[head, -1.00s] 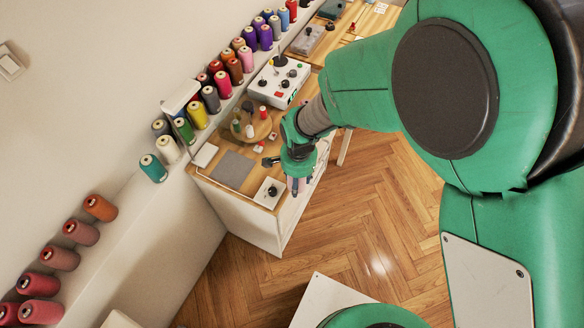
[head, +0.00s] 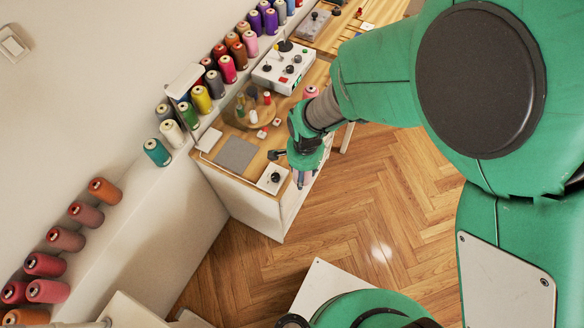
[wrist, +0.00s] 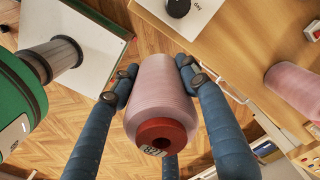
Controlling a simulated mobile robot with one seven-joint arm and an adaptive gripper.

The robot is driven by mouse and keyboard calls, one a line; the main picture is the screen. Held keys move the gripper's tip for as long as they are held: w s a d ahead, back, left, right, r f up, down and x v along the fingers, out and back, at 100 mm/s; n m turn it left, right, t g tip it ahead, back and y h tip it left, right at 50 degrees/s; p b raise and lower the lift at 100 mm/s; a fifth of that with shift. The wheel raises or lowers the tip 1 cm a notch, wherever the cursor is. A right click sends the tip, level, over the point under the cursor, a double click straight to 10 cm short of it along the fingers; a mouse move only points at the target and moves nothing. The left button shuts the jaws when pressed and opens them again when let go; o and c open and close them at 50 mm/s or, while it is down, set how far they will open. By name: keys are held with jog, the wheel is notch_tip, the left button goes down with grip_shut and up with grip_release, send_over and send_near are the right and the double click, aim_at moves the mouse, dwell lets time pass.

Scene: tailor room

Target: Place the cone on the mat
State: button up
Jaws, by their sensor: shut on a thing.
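My gripper (wrist: 160,76) is shut on a pink thread cone (wrist: 160,95) with a red end. In the wrist view the blue fingers press its sides, and the red end faces the camera. In the head view my gripper (head: 302,178) is at the right front edge of the wooden worktable, and the cone is mostly hidden by it. The grey square mat (head: 236,153) lies flat on the worktable, to the left of my gripper. Its visible top is bare. I cannot make out the mat in the wrist view.
A white box with a black knob (head: 273,177) sits between mat and gripper. A round wooden stand (head: 238,117) with small spools is behind the mat. Several thread cones line the wall ledge. Another pink cone (wrist: 295,88) lies right in the wrist view. Open wooden floor (head: 370,190) is right.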

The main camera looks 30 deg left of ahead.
jog(key=shift+a, duration=0.1)
jog(key=a+r, duration=0.1)
jog(key=a, duration=0.3)
jog(key=w+a, duration=0.1)
jog(key=a, duration=0.3)
jog(key=a+r, duration=0.1)
jog(key=a, duration=0.4)
jog(key=shift+w+r, duration=0.25)
jog(key=shift+r, duration=0.05)
notch_tip(320, 180, up, 3)
send_over(236, 154)
jog(key=shift+p, duration=0.35)
jog(key=shift+f, duration=0.15)
jog(key=shift+f+b, duration=0.45)
jog(key=shift+f, duration=1.95)
jog(key=shift+f+b, duration=0.5)
jog(key=shift+f, duration=2)
jog(key=shift+f, duration=0.1)
